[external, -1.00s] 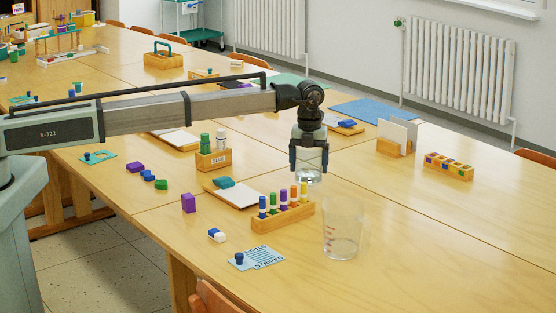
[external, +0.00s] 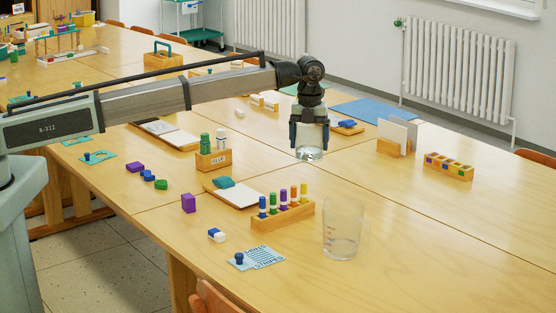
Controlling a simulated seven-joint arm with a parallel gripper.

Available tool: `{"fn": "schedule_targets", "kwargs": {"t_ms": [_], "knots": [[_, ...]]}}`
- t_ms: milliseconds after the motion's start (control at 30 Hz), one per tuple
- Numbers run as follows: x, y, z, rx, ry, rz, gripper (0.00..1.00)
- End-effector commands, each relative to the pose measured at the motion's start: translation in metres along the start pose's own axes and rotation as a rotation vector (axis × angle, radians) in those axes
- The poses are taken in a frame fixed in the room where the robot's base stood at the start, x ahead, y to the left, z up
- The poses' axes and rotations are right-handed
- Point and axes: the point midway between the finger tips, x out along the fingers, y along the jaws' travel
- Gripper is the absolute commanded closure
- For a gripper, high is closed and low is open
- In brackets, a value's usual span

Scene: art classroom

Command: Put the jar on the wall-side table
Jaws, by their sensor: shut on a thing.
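My gripper (external: 309,142) points down over the middle of the near wooden table and is shut on a clear glass jar (external: 309,153). The jar is upright, its lower end showing below the fingers, and it appears held above the tabletop. Its upper part is hidden by the fingers. The long wooden table (external: 430,230) reaches back toward the wall with the radiators.
A clear measuring beaker (external: 342,235) stands at the front. A wooden rack of coloured markers (external: 283,216), a glue holder (external: 213,160), a card stand (external: 396,138) and a paint-block tray (external: 448,166) surround the gripper. A blue mat (external: 375,112) lies behind.

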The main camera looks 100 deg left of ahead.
Motion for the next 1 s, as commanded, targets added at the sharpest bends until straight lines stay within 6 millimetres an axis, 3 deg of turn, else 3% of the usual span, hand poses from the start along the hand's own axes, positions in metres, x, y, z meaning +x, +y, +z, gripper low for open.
{"fn": "schedule_targets", "kwargs": {"t_ms": [267,467,667,1000], "knots": [[-0.004,0.004,0.008,-0.009,0.000,0.000,0.52],[-0.005,0.024,0.044,-0.054,-0.001,-0.001,0.52],[-0.005,0.066,0.104,-0.133,-0.001,-0.002,0.52],[-0.007,0.162,0.198,-0.279,-0.003,-0.005,0.52]]}}
